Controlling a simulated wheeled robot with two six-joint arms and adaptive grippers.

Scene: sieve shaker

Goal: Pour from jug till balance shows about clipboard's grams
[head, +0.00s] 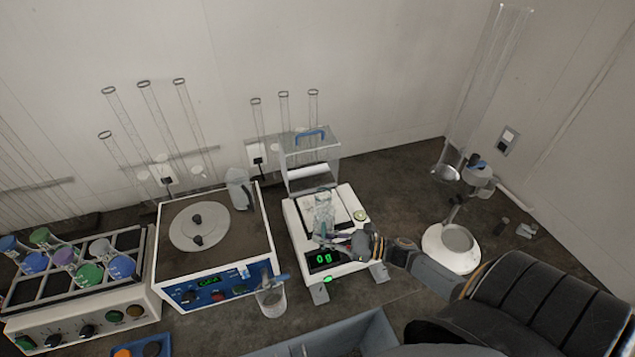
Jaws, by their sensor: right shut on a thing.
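The white balance (345,267) stands right of centre, its green display (324,259) reading what looks like 0 g. A clear glass vessel (325,207), probably the jug, is over the balance's pan area; I cannot tell whether it touches the pan or whether another container is behind it. My right gripper (332,239) reaches in from the right, low in front of the vessel, and is shut on it, though the contact is hard to see. Any contents are too small to make out. No clipboard is recognisable. My left gripper is not in view.
A shaker with a round plate (199,226) stands left of the balance, with a clear beaker (271,302) at its front corner. A flask rack (75,268) is far left. A clear box with a blue handle (310,135) stands behind the balance. A white-based stand (452,248) is right.

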